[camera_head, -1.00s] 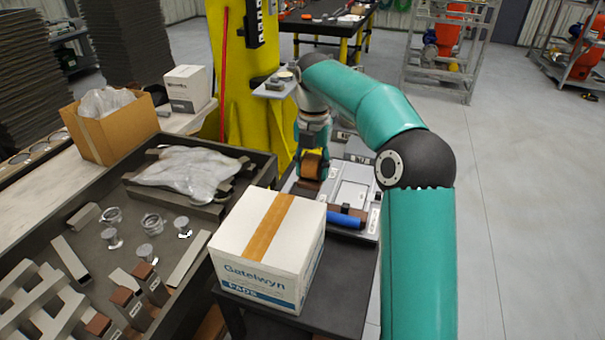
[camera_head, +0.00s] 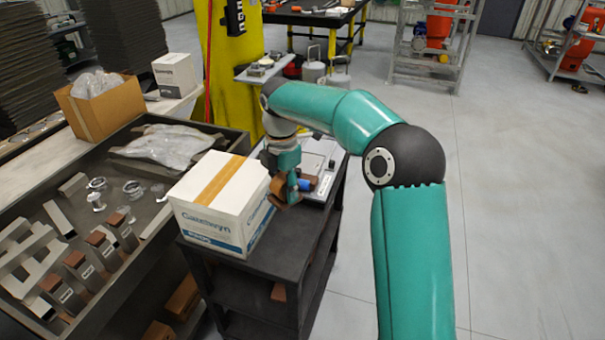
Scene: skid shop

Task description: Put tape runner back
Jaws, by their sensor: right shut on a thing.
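My right gripper (camera_head: 285,188) hangs just right of the white carton (camera_head: 215,200), over the black cart. It is shut on a small brown thing (camera_head: 282,189), which looks like the tape runner; the fingers hide much of it. A blue cylinder (camera_head: 305,184) with a brown end shows just right of the gripper, by the grey tray (camera_head: 318,157). The arm covers part of the tray. My left gripper is not in view.
The carton, sealed with tan tape, stands on the black cart (camera_head: 262,283). Left is a dark bench tray (camera_head: 152,228) with metal parts and a plastic bag. An open cardboard box (camera_head: 105,108) sits behind.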

